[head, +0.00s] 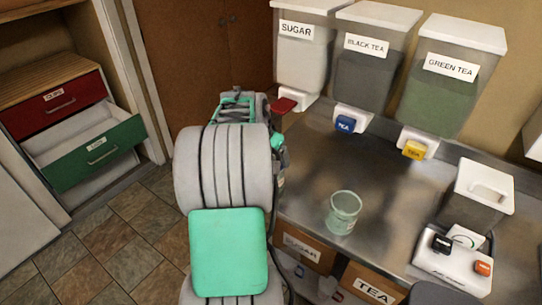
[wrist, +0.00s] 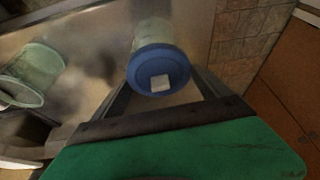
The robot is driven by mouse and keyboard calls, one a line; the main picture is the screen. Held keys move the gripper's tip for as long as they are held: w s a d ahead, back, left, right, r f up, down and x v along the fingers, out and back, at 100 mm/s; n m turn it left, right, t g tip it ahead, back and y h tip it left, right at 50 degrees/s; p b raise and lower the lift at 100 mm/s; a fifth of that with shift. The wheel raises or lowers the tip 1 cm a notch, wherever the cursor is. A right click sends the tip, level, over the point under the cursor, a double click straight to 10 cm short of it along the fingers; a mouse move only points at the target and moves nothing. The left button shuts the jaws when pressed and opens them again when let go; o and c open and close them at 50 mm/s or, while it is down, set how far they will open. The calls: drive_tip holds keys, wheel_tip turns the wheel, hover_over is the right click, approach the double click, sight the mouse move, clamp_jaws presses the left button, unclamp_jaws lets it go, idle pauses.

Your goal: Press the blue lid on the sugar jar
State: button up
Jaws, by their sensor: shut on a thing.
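In the wrist view, a round blue lid (wrist: 155,72) with a small pale square on it lies between my gripper's fingertips (wrist: 161,88). My gripper is shut on the lid. A pale, see-through jar (wrist: 153,32) shows right behind the lid, on the metal counter; I cannot tell whether the lid is fully seated on it. No sugar label is visible on this jar. In the head view my own arm hides the lid, the jar and the fingers. Another greenish clear jar (head: 343,210), open at the top, stands on the counter; a similar open jar (wrist: 34,72) shows at the wrist view's left.
Dispensers marked sugar (head: 302,62), black tea (head: 366,75) and green tea (head: 447,90) line the back of the metal counter (head: 300,180). A white device (head: 455,262) stands at the right. An open green drawer (head: 95,155) is at the left. Mid-counter is mostly clear.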

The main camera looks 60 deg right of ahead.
drive_tip(key=o, duration=1.1)
drive_tip(key=shift+r+p, duration=1.95)
drive_tip(key=shift+r, duration=1.6)
drive_tip(key=shift+c, duration=0.5)
clamp_jaws()
